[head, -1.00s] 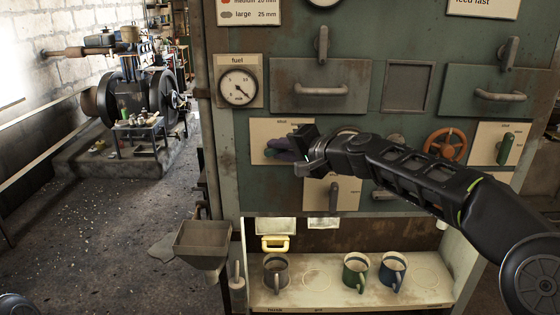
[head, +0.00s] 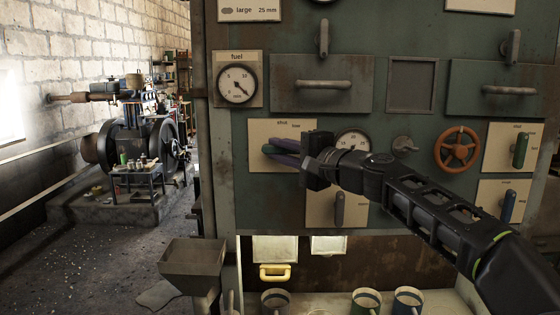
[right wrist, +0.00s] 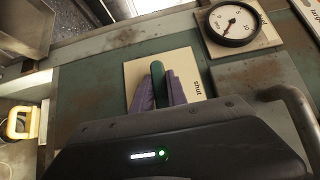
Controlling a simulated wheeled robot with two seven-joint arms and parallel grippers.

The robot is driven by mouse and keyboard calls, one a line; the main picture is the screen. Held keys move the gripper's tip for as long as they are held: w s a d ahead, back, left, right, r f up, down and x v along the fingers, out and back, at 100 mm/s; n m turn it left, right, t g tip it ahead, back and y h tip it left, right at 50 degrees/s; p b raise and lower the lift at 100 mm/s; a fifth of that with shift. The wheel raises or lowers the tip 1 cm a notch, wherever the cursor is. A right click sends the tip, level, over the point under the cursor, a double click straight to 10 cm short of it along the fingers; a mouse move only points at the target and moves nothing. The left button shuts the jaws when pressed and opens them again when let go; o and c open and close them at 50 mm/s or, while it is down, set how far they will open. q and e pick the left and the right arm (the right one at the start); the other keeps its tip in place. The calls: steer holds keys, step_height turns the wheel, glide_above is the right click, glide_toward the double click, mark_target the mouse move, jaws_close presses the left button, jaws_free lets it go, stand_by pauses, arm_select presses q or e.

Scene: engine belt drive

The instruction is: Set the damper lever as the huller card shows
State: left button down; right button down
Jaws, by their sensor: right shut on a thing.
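My right gripper (head: 270,150), with purple fingers, is shut on a green lever (head: 266,149) on a cream plate (head: 259,132) marked "shut" near its top. The lever points roughly left. The right wrist view shows the green lever (right wrist: 158,82) between the purple fingers, with the word "shut" beside them. No card in view can be read as the huller card; a card cut off at the top (head: 249,10) reads "large 25 mm". My left gripper is not in view.
The green panel carries a fuel gauge (head: 238,85), drawer handles, an orange handwheel (head: 457,149), a grey lever (head: 339,208), a second green lever (head: 520,150) and a blue lever (head: 508,206). Mugs (head: 366,302) stand on the shelf below. A metal hopper (head: 192,257) stands at the left.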

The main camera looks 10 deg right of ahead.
steer(key=c, duration=1.3)
jaws_free()
steer(key=shift+s, duration=0.1)
steer(key=shift+s+d+f, duration=0.1)
steer(key=shift+s+d, duration=0.05)
steer(key=shift+d, duration=0.05)
steer(key=shift+b+v, duration=1.35)
steer(key=shift+v, duration=2.3)
steer(key=shift+a, duration=0.1)
